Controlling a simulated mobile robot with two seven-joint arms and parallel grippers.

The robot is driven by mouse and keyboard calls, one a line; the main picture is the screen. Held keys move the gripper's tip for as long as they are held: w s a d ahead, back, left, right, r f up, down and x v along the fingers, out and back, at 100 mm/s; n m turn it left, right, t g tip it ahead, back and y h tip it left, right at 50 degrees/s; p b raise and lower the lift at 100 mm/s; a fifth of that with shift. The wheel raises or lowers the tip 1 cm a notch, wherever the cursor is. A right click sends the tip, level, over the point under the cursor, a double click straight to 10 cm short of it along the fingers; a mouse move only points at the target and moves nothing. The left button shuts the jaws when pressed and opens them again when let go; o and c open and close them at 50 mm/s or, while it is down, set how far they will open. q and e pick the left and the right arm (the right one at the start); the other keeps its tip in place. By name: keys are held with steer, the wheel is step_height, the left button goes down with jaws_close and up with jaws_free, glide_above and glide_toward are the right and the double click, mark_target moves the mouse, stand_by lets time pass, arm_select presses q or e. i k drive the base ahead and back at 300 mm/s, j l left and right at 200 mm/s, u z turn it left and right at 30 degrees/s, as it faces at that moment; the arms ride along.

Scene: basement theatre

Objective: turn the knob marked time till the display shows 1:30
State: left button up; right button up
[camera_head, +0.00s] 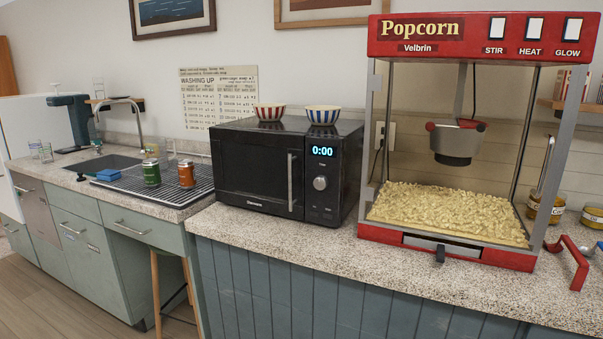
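A black microwave (250,164) stands on the speckled counter, left of the popcorn machine. Its display (322,151) reads 0:00. A round grey knob (320,183) sits below the display on the control panel; a small label shows between them but is too small to read surely. The microwave door, with a vertical handle (291,182), looks shut. Neither of my grippers shows in the head view, and nothing covers the knob.
A red-striped bowl (270,112) and a blue-striped bowl (323,115) stand on the microwave. The popcorn machine (450,255) stands close on the right. Two cans, green (151,173) and orange (186,174), stand on the drainer at left. Counter (290,232) before the microwave is clear.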

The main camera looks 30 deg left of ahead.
mark_target(322, 182)
steer(key=u, duration=0.8)
steer(key=i+u, duration=0.25)
steer(key=u, duration=0.25)
steer(key=i+u, duration=0.25)
steer(key=u, duration=0.2)
